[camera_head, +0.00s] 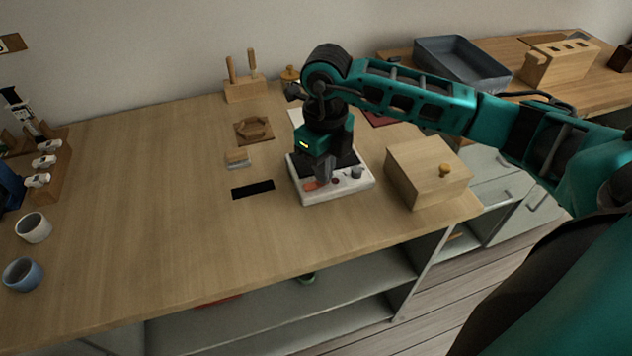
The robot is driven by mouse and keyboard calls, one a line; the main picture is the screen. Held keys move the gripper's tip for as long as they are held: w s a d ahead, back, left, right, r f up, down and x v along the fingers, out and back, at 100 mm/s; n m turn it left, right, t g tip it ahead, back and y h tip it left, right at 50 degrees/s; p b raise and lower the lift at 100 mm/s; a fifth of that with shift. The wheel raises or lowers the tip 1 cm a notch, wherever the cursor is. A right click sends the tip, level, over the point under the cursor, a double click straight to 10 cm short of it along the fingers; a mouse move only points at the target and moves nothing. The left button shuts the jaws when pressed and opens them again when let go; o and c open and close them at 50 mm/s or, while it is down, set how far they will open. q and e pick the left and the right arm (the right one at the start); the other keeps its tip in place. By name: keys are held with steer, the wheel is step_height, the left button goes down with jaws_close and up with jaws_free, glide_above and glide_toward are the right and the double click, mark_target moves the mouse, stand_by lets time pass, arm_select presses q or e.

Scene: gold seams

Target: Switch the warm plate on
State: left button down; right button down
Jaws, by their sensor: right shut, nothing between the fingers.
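The warm plate (346,188) is a low white box with a dark top surface, near the right end of the wooden table. Its front strip carries a reddish part, a small red spot and a grey knob (356,172). My right gripper (324,180) is shut and empty, pointing down over the front left of the plate beside the reddish part. I cannot tell whether its tips touch the plate. The gripper and wrist hide part of the plate's top. My left gripper is not in view.
A wooden box with a round knob (428,175) stands close right of the plate. A dark rectangular patch (253,190) and a small brush-like block (237,159) lie to its left. Two cups, white (33,228) and blue (22,274), stand far left. The table's middle left is clear.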

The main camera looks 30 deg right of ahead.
steer(key=shift+f, duration=0.35)
steer(key=shift+r+p, duration=2.3)
steer(key=shift+r, duration=1.3)
steer(key=shift+s+f, duration=0.1)
